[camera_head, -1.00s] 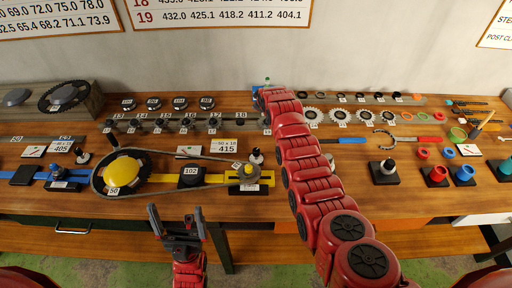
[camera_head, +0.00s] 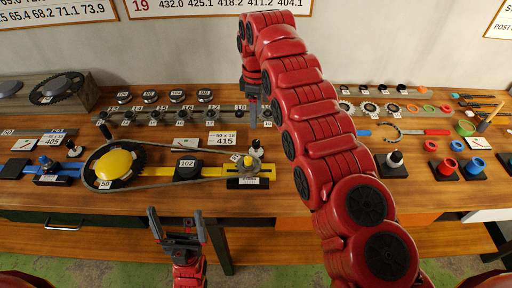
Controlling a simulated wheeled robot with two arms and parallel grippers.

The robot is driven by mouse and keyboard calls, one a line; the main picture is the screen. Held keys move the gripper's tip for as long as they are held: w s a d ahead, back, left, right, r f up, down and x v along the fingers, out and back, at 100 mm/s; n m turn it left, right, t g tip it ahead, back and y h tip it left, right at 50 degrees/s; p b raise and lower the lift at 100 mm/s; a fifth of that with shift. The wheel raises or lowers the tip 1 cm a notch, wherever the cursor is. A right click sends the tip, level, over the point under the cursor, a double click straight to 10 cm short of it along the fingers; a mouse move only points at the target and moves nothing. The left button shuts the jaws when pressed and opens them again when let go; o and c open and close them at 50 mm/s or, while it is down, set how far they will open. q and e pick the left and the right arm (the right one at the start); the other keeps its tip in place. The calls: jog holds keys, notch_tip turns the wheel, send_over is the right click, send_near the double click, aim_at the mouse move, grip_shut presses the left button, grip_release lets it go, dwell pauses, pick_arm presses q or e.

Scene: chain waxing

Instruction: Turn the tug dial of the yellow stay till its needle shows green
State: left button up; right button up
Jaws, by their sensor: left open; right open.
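The yellow stay (camera_head: 154,194) is a yellow bar on the table, with a big chainring (camera_head: 116,166) marked 50 with a yellow hub, a black block (camera_head: 188,169) marked 102 and a small sprocket (camera_head: 243,166) at its right end, a chain looped around. A knob (camera_head: 257,149), seemingly the tug dial, stands behind the sprocket. A small white gauge card (camera_head: 186,144) lies behind the chain; its needle reading is too small to tell. My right gripper (camera_head: 254,118) is open, pointing down behind the knob, apart from it. My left gripper (camera_head: 178,219) is open and empty at the table's front edge.
A row of sprockets (camera_head: 176,114) runs behind the stay, close to my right gripper. A 415 card (camera_head: 222,138) stands just behind the chain. A blue stay (camera_head: 66,171) is at left. Several cups and rings lie at right.

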aim_at(256, 142)
notch_tip(256, 142, down, 10)
jog(key=p, duration=0.2)
jog(key=shift+a+f+p, duration=0.1)
jog(key=shift+f+p, duration=0.15)
jog(key=shift+p, duration=0.15)
jog(key=shift+f, duration=0.4)
grip_shut()
